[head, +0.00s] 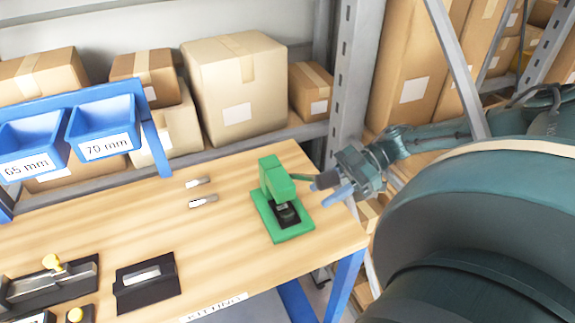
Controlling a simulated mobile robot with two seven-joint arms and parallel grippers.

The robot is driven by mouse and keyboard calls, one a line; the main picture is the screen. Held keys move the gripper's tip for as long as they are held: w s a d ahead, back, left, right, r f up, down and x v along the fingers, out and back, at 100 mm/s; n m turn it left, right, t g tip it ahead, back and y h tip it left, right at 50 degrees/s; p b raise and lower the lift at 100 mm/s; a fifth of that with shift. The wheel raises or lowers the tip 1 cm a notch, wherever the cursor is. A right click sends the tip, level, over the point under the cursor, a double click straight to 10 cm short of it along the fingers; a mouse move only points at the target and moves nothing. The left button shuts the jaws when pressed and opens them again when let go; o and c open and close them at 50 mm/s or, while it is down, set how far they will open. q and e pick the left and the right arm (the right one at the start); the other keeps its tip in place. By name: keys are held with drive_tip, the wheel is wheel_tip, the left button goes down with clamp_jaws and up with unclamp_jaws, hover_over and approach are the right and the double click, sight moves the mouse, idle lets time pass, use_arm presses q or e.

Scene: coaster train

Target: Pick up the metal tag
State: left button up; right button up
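Two small silvery pieces, an upper one (198,182) and a lower one (203,201), lie apart on the wooden table, left of a green press (273,188). A pale metallic strip (142,276) lies in a black holder (150,295) near the front. I cannot tell for sure which of these is the metal tag. The press has a black bed (288,214); whether a tag lies in it is unclear. My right gripper (333,187) is beside the press's lever, with its bluish finger near the dark knob. Whether it grips the knob is unclear. My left gripper is not in view.
A black fixture (52,285) with a yellow knob stands at the left front. Blue bins (104,125) hang at the left on a blue frame. Shelves with cardboard boxes (236,88) stand behind. The table (225,245) is clear between the silvery pieces and the black holder.

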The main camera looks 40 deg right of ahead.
sight(290, 213)
drive_tip(key=x, duration=0.8)
drive_tip(key=shift+w+a+r, duration=0.15)
drive_tip(key=shift+a, duration=0.05)
drive_tip(key=shift+c, duration=0.6)
clamp_jaws()
